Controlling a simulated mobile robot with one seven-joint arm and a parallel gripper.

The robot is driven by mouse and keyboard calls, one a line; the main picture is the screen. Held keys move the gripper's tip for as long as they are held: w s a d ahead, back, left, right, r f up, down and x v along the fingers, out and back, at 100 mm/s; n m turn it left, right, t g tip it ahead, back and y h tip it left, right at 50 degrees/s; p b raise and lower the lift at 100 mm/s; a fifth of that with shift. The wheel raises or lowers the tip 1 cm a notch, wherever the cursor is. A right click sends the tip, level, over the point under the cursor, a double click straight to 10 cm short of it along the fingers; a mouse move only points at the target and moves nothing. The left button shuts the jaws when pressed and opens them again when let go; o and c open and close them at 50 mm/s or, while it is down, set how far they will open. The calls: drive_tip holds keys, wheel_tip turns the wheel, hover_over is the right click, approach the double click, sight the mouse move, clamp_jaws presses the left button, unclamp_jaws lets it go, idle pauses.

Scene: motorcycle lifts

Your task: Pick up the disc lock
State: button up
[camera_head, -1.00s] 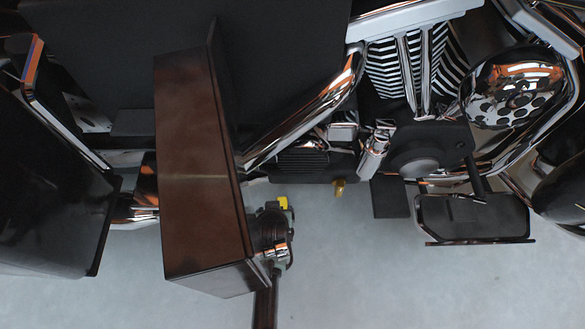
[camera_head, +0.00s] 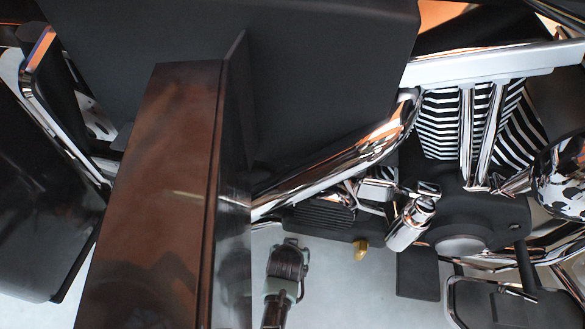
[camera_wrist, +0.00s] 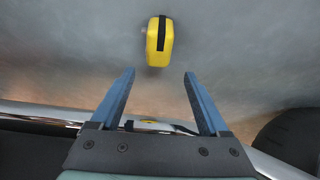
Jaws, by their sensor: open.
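The disc lock (camera_wrist: 160,42) is a small yellow block with a black stripe down its middle. It lies on the grey floor in the wrist view, at top centre. My gripper (camera_wrist: 159,74) is open, with two blue fingers spread apart and nothing between them. The lock is ahead of the fingertips, roughly centred on the gap, and no contact shows. In the head view the end of my arm (camera_head: 285,265) is below the motorcycle's engine.
A motorcycle with chrome exhaust pipes (camera_head: 345,160) and a finned engine (camera_head: 450,125) fills much of the head view. In the wrist view a chrome pipe (camera_wrist: 45,113) runs behind the fingers, and a dark round part (camera_wrist: 290,138) is at right. The floor around the lock is clear.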

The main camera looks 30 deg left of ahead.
drive_tip(key=shift+s+d+f+b+x, duration=0.1)
drive_tip(key=shift+s+b+x, duration=0.05)
drive_tip(key=shift+b+x, duration=0.8)
drive_tip(key=shift+s+d+f+b+x, duration=0.1)
drive_tip(key=shift+s+d+b+x, duration=0.05)
drive_tip(key=shift+b+x, duration=0.75)
drive_tip(key=shift+s+d+f+b+x, duration=0.1)
drive_tip(key=shift+s+b+x, duration=0.05)
drive_tip(key=shift+b+x, duration=0.75)
drive_tip(key=shift+r, duration=0.25)
clamp_jaws()
